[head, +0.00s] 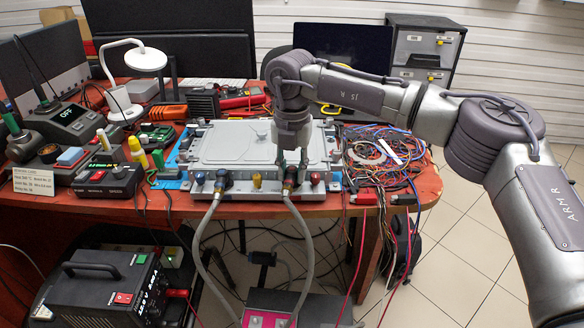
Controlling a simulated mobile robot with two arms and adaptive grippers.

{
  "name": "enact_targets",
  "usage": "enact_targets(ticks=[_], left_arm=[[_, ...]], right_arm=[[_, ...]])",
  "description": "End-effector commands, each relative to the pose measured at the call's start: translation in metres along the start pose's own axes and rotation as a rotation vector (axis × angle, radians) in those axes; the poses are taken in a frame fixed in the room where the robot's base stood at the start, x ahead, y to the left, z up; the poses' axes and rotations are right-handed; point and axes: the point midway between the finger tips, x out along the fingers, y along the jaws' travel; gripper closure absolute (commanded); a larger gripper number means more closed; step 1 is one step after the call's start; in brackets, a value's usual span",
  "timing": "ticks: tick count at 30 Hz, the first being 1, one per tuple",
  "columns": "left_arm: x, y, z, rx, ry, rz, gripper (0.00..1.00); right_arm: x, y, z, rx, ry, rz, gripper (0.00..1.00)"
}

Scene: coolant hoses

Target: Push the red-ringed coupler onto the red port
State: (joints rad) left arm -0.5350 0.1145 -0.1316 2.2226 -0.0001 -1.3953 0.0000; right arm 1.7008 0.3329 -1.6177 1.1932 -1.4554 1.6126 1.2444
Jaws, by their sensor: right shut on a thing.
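A silver flat housing (235,146) sits on the red workbench with fittings along its front edge. My right gripper (291,172) reaches down from above at the front right of the housing. It is shut on the red-ringed coupler (289,189), which is at the end of a grey hose (302,225). The coupler is at the housing's front edge. The fingers partly cover it, and the red port behind it cannot be made out. I cannot tell whether the coupler is seated or only close to the front. My left gripper is not in view.
A second grey hose (203,230) runs to a blue-marked fitting (223,179) on the left. Tangled wires (385,165) lie right of the housing. Tools and a white lamp (146,59) crowd the left.

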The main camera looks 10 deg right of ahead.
Motion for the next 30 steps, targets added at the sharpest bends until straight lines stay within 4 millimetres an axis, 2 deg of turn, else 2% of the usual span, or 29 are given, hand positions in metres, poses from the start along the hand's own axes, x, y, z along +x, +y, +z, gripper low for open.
enact_targets(ticks=[3, 13, 30], left_arm=[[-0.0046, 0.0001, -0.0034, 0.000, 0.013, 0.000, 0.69], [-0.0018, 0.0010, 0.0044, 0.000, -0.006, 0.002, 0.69], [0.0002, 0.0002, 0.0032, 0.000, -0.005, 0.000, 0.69]], right_arm=[[0.0001, 0.0000, 0.0001, 0.000, 0.000, 0.001, 1.00], [0.0009, 0.0000, 0.0000, 0.000, 0.000, 0.000, 1.00], [0.0032, 0.0000, 0.0001, 0.000, 0.000, 0.000, 1.00]])
